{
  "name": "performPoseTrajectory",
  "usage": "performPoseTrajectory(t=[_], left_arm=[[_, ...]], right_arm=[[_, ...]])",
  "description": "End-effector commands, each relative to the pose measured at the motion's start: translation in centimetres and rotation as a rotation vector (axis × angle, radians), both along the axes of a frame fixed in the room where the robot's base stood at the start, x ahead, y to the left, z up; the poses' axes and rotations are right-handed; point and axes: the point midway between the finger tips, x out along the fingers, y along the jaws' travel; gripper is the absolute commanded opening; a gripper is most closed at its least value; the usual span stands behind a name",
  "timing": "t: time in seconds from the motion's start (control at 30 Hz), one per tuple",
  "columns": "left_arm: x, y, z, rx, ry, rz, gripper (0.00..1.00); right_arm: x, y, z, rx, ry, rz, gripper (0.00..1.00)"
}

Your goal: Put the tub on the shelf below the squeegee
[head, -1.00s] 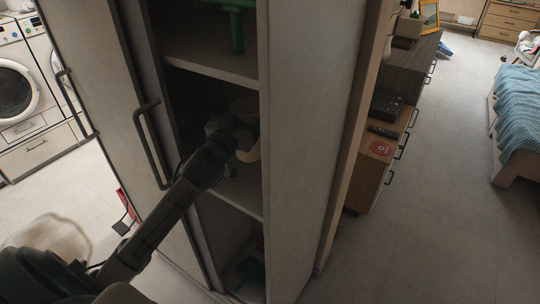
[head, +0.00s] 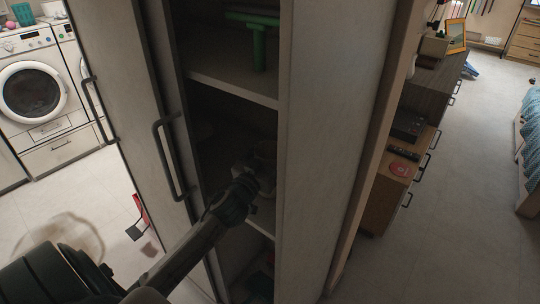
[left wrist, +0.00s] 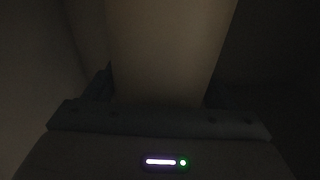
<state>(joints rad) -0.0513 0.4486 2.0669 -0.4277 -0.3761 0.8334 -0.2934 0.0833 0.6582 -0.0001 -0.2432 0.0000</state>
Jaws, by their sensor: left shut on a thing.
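A green squeegee (head: 257,42) stands on the upper shelf (head: 235,89) of a tall, open-fronted cabinet. My left gripper (head: 256,172) reaches into the dark compartment below that shelf. It is shut on a pale tub (head: 268,158), which is partly hidden by the gripper and the cabinet's side. In the left wrist view the tub (left wrist: 170,50) fills the upper middle as a dim, pale surface between the fingers. A lower shelf board (head: 263,218) lies beneath the tub. I cannot tell whether the tub touches it. My right gripper is not in view.
The cabinet's side panel (head: 325,150) closes the right of the opening. A door with a dark handle (head: 165,160) stands at the left. Washing machines (head: 35,90) are at far left; a low dresser (head: 400,170) and open floor lie to the right.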

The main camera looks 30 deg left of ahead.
Motion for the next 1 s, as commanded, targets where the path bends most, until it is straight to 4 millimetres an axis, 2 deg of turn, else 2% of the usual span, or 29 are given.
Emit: performPoseTrajectory(t=[0.27, 0.3, 0.4, 0.77, 0.87, 1.0], left_arm=[[0.0, 0.0, -0.3, 0.0, -0.001, 0.0, 0.43], [0.0, 0.0, -0.3, 0.0, 0.0, 0.0, 0.8], [0.0, 0.0, -0.2, 0.0, 0.0, 0.0, 0.99], [0.0, 0.0, 0.2, 0.0, 0.0, 0.0, 0.99], [-1.1, -0.1, -0.6, 0.004, 0.001, -0.001, 0.99], [-3.8, -0.3, -1.2, 0.007, 0.003, -0.003, 0.99]], right_arm=[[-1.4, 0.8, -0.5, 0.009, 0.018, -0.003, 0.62], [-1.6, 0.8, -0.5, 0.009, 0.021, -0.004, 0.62], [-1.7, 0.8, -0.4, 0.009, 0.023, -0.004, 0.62], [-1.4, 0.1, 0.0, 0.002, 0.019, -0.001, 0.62], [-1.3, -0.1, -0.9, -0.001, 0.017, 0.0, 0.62], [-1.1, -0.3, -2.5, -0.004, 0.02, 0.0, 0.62]])
